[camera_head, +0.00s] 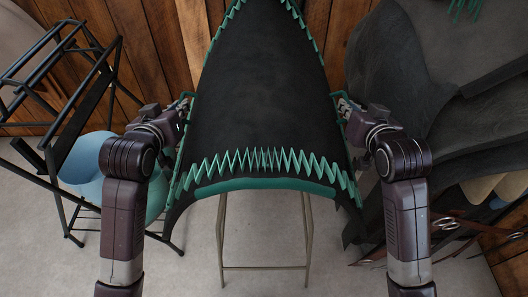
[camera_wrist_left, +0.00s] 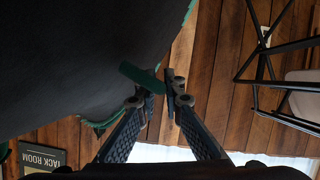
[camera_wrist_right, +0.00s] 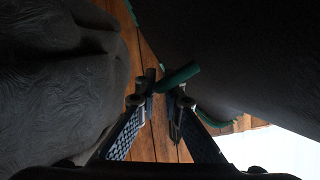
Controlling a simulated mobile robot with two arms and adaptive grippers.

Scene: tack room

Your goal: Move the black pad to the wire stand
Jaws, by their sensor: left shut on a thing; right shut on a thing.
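The black pad (camera_head: 262,95), edged with green zigzag lacing and a green front roll, hangs large in the middle of the head view. It also fills the upper left of the left wrist view (camera_wrist_left: 80,55) and the upper right of the right wrist view (camera_wrist_right: 230,55). My left gripper (camera_head: 184,106) is shut on a green loop (camera_wrist_left: 140,76) at the pad's left side. My right gripper (camera_head: 344,104) is shut on a green loop (camera_wrist_right: 178,75) at its right side. A black wire stand (camera_head: 92,97) is at the left, apart from the pad.
Pale metal legs (camera_head: 221,235) of another stand show below the pad; its top is hidden, so contact is unclear. Dark grey leather gear (camera_head: 430,75) crowds the right. A plank wall (camera_head: 160,40) closes the back.

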